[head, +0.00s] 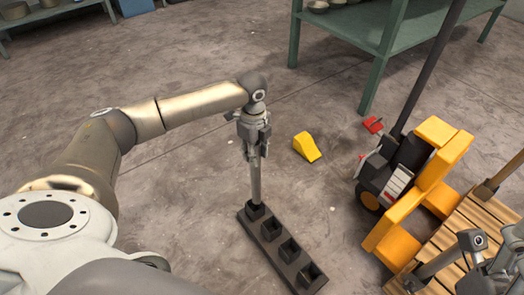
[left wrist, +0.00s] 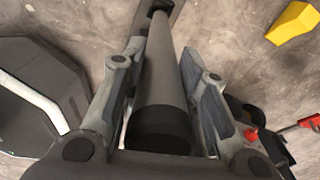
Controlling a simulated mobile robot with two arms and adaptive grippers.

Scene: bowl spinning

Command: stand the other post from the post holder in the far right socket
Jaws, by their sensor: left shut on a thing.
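A grey upright post (head: 256,182) stands with its foot at the far left end socket of the dark post holder (head: 280,240). My left gripper (head: 253,150) is shut around the upper part of this post. In the left wrist view the post (left wrist: 165,75) lies between the two fingers (left wrist: 163,60), with its dark end close to the camera. The holder's other sockets look empty.
A yellow wedge (head: 307,147) lies on the floor right of my left gripper. A yellow-orange pallet truck (head: 418,190) with a dark mast stands beside the pallet. A green shelf (head: 425,40) is at the back. The floor around the holder is clear.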

